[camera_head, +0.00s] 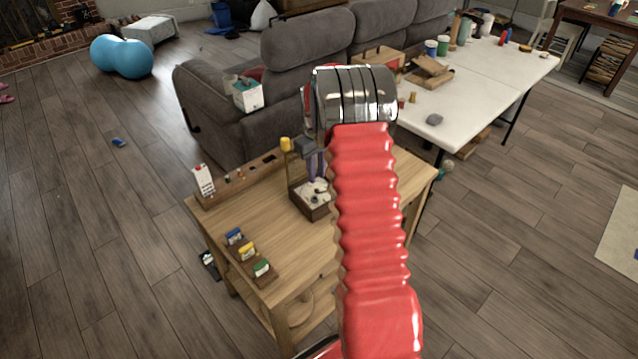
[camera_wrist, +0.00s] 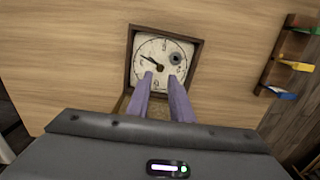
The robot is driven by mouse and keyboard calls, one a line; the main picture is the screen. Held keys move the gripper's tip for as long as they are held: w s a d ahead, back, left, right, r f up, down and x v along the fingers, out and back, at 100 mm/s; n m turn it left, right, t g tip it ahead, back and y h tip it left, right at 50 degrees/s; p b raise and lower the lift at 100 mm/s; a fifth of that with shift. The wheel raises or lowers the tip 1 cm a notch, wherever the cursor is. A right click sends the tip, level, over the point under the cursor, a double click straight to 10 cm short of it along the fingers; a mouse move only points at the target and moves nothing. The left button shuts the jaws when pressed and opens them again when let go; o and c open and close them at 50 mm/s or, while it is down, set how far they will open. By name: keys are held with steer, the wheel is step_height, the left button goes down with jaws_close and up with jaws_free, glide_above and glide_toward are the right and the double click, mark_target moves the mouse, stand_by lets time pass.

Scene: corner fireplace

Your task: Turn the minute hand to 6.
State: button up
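The clock (camera_wrist: 150,68) is a white dial in a dark brown square box, lying face up on the wooden table. Its dark hand (camera_wrist: 148,57) points to the upper left of the dial in the wrist view. The numerals are too small to read surely. The clock also shows in the head view (camera_head: 312,205), partly hidden by my arm. My gripper (camera_wrist: 160,76) has two purple fingers, apart and empty, reaching over the lower part of the dial. I cannot tell whether they touch it.
The wooden table (camera_head: 220,212) carries a rack with blue, yellow and green items (camera_head: 247,252) and a white carton (camera_head: 203,180) at its left edge. A grey sofa (camera_head: 240,95) stands behind it. A white table (camera_head: 470,100) is to the right.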

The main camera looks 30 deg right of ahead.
mark_target(317, 189)
steer(key=shift+f, duration=2.75)
steer(key=shift+c, duration=0.2)
